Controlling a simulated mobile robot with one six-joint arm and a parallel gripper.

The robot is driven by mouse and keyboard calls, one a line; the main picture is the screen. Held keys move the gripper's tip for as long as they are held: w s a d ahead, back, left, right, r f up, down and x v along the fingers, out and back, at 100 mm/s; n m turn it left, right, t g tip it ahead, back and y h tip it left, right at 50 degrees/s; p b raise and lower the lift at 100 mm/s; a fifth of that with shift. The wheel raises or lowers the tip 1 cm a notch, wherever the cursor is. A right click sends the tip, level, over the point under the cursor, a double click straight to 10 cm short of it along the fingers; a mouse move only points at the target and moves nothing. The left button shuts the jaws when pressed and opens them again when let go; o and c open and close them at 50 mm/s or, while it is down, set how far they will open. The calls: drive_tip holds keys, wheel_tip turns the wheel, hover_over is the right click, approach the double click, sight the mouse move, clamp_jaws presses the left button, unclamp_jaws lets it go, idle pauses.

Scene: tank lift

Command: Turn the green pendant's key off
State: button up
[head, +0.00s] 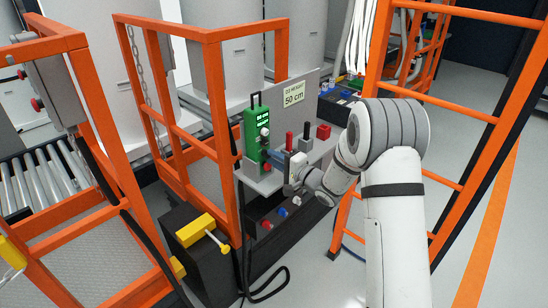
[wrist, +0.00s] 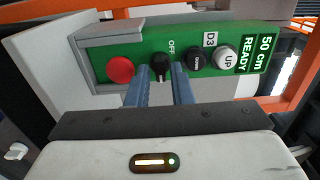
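The green pendant (head: 250,140) stands in a grey holder on a grey shelf; its display reads 50 cm READY. In the wrist view the pendant (wrist: 110,48) lies sideways with a red button (wrist: 121,69), a black key switch (wrist: 160,62) marked OFF on one side, a black Down button (wrist: 200,60) and a white UP button (wrist: 227,57). My gripper (wrist: 161,72) is open, with its two blue fingers apart on either side of the key switch. Whether the fingers touch it I cannot tell. In the head view my gripper (head: 274,157) reaches the pendant from the right.
A red-handled tool (head: 289,142) and a red block (head: 323,132) are on the shelf beside my gripper. Orange frames (head: 215,110) stand to the left and an orange ladder (head: 470,110) to the right. A yellow-handled black box (head: 197,229) is at lower left, by a loose cable.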

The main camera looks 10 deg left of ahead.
drive_tip(key=shift+w+a, duration=0.2)
drive_tip(key=shift+a, duration=0.05)
clamp_jaws()
